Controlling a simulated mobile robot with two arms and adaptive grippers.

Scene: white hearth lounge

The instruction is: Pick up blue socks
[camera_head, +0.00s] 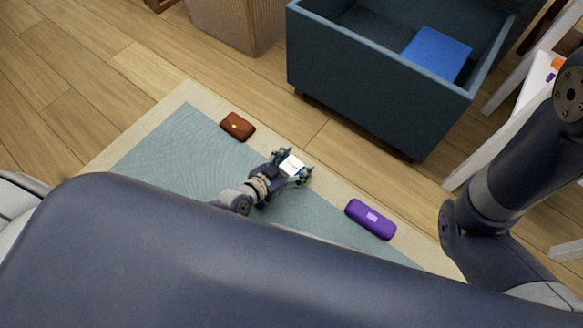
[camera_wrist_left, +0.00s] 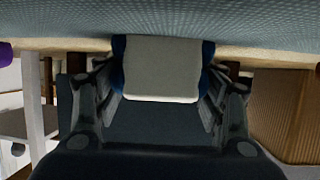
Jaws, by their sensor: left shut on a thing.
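The blue socks (camera_head: 291,164) show as a small bundle with a broad white band around the middle. In the left wrist view the white band (camera_wrist_left: 162,70) fills the space between the fingers, with blue at both sides. My left gripper (camera_head: 296,162) is shut on the bundle, one finger on each side, over the rug's edge. I cannot tell whether the bundle touches the rug. My right arm shows at the right of the head view, but its gripper is out of view.
A brown wallet-like pouch (camera_head: 237,126) and a purple case (camera_head: 370,219) lie on the rug (camera_head: 160,150), either side of my left gripper. A dark teal bin (camera_head: 360,95) with a blue item (camera_head: 437,53) inside stands beyond. A woven basket (camera_head: 232,22) and white furniture (camera_head: 505,120) stand nearby.

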